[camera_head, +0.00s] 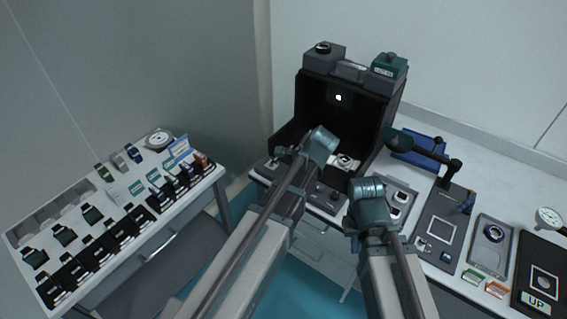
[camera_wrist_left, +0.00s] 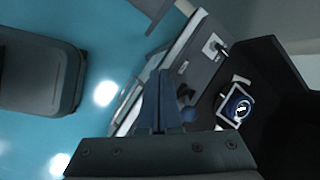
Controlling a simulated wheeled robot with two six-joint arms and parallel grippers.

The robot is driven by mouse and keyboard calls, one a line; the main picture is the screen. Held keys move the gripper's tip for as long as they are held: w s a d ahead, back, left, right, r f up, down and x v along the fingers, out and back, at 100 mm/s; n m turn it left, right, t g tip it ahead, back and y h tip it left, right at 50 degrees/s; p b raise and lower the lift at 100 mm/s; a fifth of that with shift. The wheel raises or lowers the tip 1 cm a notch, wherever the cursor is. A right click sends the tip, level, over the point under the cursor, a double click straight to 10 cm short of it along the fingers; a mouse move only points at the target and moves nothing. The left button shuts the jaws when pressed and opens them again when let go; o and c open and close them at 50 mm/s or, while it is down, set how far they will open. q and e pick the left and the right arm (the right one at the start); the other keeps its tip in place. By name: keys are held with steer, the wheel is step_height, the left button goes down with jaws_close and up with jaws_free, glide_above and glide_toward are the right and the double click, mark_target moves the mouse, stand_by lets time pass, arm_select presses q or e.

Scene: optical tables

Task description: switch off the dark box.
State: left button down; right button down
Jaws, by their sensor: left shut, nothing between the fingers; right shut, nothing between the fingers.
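The dark box (camera_head: 312,97) is a black open-fronted enclosure on the back table in the head view. A small bright spot (camera_head: 338,98) shows on its inner back wall. A white-framed item (camera_head: 345,162) sits on its floor; a similar one with a blue round part (camera_wrist_left: 238,106) shows in the left wrist view. That view also has a white plate with a dark lever-like part (camera_wrist_left: 214,46) near the front edge. My left gripper (camera_wrist_left: 159,78) is shut and empty near dark knob-like parts (camera_wrist_left: 186,94). My right gripper (camera_head: 367,190) is shut and empty, right of the left arm; its fingertips are unclear.
Two small boxes, one grey (camera_head: 323,55) and one green (camera_head: 389,66), stand on the enclosure. A jointed stand (camera_head: 450,170) and blue tray (camera_head: 415,148) are at its right. A side table (camera_head: 165,232) at left holds several small devices. My arms hide part of the bench front.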

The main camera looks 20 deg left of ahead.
arm_select(q)
steer(key=shift+w+d+r+m+t+y, duration=0.25)
steer(key=shift+w+d+r+m+y, duration=0.25)
steer(key=shift+w+m, duration=0.8)
steer(key=shift+w+d+r+m+t+y, duration=0.25)
steer(key=shift+w+r+m+y, duration=0.3)
steer(key=shift+w+r+m, duration=0.7)
steer(key=shift+w+d+r+m+t+y, duration=0.2)
steer(key=shift+w+d+m+y, duration=0.3)
steer(key=shift+w+m, duration=0.85)
steer(key=shift+s+a+f+m, duration=0.1)
steer(key=shift+s+a+m, duration=0.05)
steer(key=shift+s+m, duration=0.25)
arm_select(e)
steer(key=shift+f, duration=0.1)
